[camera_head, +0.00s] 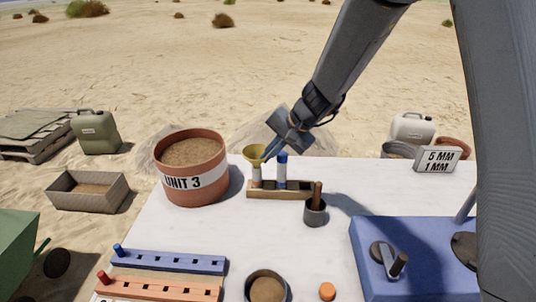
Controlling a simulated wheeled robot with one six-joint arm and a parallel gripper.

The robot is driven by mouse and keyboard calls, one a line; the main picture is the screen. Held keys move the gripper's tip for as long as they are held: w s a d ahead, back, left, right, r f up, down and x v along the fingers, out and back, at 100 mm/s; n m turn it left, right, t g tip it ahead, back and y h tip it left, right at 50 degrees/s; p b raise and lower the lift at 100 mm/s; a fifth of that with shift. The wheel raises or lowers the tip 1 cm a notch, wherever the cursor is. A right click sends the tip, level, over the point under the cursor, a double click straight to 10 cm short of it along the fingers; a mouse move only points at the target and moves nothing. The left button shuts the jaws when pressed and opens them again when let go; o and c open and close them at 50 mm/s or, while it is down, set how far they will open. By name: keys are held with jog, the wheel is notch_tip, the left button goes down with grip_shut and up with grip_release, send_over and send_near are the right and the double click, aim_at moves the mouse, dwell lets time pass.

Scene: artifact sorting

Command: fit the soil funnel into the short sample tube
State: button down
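The yellow soil funnel (254,152) is upright, wide end up, directly above the short sample tube (256,176) at the left end of a wooden rack (290,195). I cannot tell whether its stem is inside the tube or just over it. My gripper (265,157) reaches down from the upper right, and its fingertips overlap the funnel's right side. The fingers look close together; whether they pinch the funnel is too small to tell. A taller tube with a blue cap (282,160) stands in the rack just to the right.
A terracotta pot (190,181) marked UNIT 3 stands close left of the rack. A dark cup with a brown-handled tool (315,212) stands at its right front. A blue box (412,262) is at front right. The white table (245,228) is clear before the rack.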

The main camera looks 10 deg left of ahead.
jog(key=shift+f+b, duration=0.45)
jog(key=c, duration=1.9)
grip_release()
jog(key=shift+c, duration=0.2)
jog(key=shift+r, duration=0.1)
jog(key=v, duration=0.7)
jog(key=shift+d+r+b, duration=0.2)
jog(key=shift+r+b, duration=0.05)
jog(key=shift+b, duration=0.1)
jog(key=shift+s, duration=0.1)
